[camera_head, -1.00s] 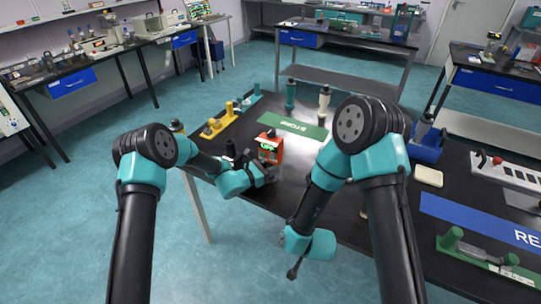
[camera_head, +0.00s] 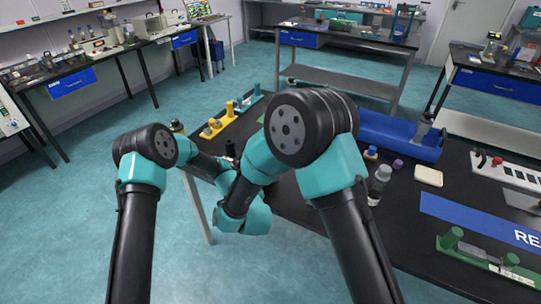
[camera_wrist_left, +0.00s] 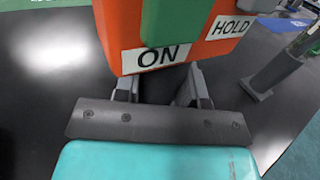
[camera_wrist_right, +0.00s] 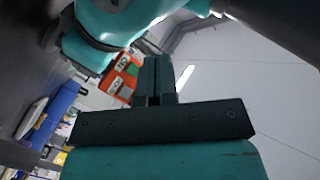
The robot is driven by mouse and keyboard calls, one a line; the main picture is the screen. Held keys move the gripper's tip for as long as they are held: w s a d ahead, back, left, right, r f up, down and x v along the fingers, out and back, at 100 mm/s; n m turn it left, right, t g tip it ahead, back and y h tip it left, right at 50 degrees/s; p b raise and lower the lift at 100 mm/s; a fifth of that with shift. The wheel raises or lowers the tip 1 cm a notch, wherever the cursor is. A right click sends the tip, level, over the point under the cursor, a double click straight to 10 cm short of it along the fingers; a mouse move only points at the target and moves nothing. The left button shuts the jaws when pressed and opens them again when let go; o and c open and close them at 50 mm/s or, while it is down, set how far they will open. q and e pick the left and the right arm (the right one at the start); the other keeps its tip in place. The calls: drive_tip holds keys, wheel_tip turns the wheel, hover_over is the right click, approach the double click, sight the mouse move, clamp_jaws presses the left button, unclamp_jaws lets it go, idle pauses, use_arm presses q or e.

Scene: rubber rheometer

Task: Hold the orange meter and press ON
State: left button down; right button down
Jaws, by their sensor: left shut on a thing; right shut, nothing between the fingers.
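The orange meter (camera_wrist_left: 215,45) fills the top of the left wrist view, with a white ON label (camera_wrist_left: 162,57), a HOLD label (camera_wrist_left: 229,27) and a green panel on its face. My left gripper (camera_wrist_left: 162,88) is shut on the meter's lower part; the fingertips are partly hidden by it. In the right wrist view the meter (camera_wrist_right: 122,77) shows to the left of the fingers, tilted in the picture. My right gripper (camera_wrist_right: 155,77) is shut and empty, near the meter; I cannot tell whether it touches. In the head view my right arm hides the meter and both gripper tips.
Yellow and teal holders (camera_head: 222,122) stand at the black table's far left. A green stand (camera_head: 475,255) is at the near right.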

drive_tip(key=shift+w+d, duration=0.1)
drive_tip(key=shift+w, duration=0.05)
drive_tip(key=w+d, duration=0.4)
drive_tip(key=w, duration=0.3)
drive_tip(key=shift+w, duration=0.2)
idle(0.4)
drive_tip(key=shift+d, duration=0.1)
idle(1.9)
drive_tip(key=shift+w+d, duration=0.2)
drive_tip(key=shift+w, duration=0.2)
drive_tip(key=shift+w+d, duration=0.1)
drive_tip(key=shift+w, duration=0.1)
idle(0.6)
drive_tip(key=shift+s, duration=0.1)
drive_tip(key=shift+s+a, duration=0.35)
drive_tip(key=shift+s, duration=0.15)
